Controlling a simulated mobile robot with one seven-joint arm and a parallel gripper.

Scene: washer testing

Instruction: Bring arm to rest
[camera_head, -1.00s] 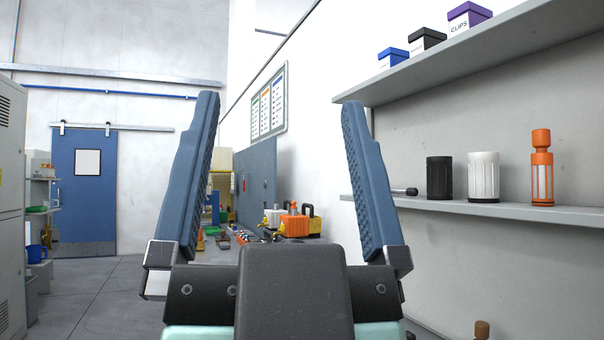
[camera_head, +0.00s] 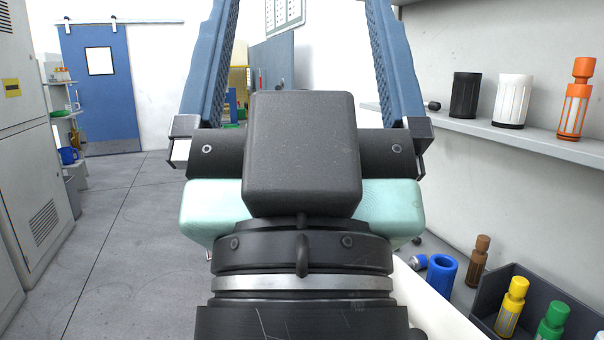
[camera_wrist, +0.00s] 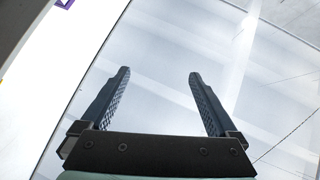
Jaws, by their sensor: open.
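My gripper (camera_head: 300,60) fills the middle of the head view, its two blue ridged fingers pointing up and spread wide apart. Their tips run out of the top of that picture. In the wrist view my gripper (camera_wrist: 160,72) shows both fingers apart with nothing between them. Behind them there is only a pale, blurred surface. The dark wrist and pale green palm of my arm cover the lower middle of the head view and hide what lies behind.
On the right, a wall shelf (camera_head: 540,145) holds a black container (camera_head: 465,96), a white one (camera_head: 512,101) and an orange filter (camera_head: 575,100). Below are a blue cylinder (camera_head: 441,278) and a dark bin (camera_head: 562,298). Grey cabinets (camera_head: 30,150) stand left. Floor (camera_head: 130,240) between is clear.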

